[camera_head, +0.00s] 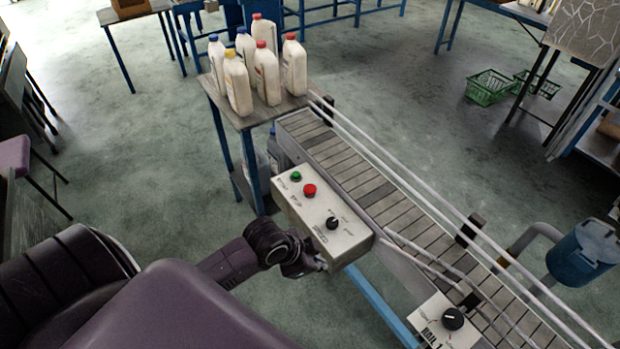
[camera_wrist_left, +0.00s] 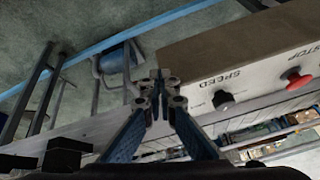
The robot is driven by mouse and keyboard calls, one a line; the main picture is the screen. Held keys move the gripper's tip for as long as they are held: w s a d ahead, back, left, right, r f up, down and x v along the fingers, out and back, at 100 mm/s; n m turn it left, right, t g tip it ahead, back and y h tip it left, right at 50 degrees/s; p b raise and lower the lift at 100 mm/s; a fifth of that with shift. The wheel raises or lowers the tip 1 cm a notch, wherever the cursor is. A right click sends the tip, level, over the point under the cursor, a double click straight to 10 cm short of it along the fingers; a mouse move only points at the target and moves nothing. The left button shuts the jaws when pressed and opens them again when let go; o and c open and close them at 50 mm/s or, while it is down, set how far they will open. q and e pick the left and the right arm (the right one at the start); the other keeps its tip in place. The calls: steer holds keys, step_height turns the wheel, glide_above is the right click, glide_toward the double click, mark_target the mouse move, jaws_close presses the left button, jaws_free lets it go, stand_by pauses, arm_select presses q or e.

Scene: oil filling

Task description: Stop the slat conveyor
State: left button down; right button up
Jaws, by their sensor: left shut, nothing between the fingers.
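The slat conveyor (camera_head: 385,200) runs diagonally from the bottle table down to the lower right in the head view. A beige control box (camera_head: 345,243) is fixed at its near side, with a green button (camera_head: 296,176), a red button (camera_head: 309,190) and a black knob (camera_head: 332,223). In the left wrist view the red button (camera_wrist_left: 297,79) is marked STOP and the black knob (camera_wrist_left: 222,99) is marked SPEED. My left gripper (camera_head: 322,266) is shut and empty beside the box's near lower edge; its fingertips (camera_wrist_left: 158,78) show left of the knob. My right gripper is not in view.
Several white bottles (camera_head: 265,75) with coloured caps stand on a table (camera_head: 240,118) at the conveyor's upper end. A second control box (camera_head: 447,322) with a black knob sits lower right. A blue container (camera_head: 582,255) stands beyond the rails. Open floor lies left of the table.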

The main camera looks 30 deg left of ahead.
arm_select(q)
steer(key=w+a+r+m, duration=0.1)
steer(key=w+a+r, duration=0.1)
steer(key=w, duration=0.1)
steer(key=w+a+r+m, duration=0.1)
steer(key=w+a+r, duration=0.1)
steer(key=w, duration=0.1)
steer(key=w+a+r+m+t, duration=0.1)
steer(key=w+a, duration=0.2)
steer(key=w, duration=0.1)
steer(key=shift+w+r+p, duration=0.1)
steer(key=shift+r+p, duration=0.2)
steer(key=shift+r, duration=0.1)
step_height(320, 180, up, 8)
steer(key=m+t, duration=0.1)
steer(key=t, duration=0.1)
glide_above(308, 189)
steer(key=shift+r, duration=0.1)
step_height(308, 189, down, 7)
steer(key=b, duration=0.6)
steer(key=shift+f, duration=0.2)
steer(key=shift+f+b, duration=0.45)
steer(key=shift+f, duration=0.3)
steer(key=shift+d, duration=0.1)
steer(key=shift+f, duration=0.4)
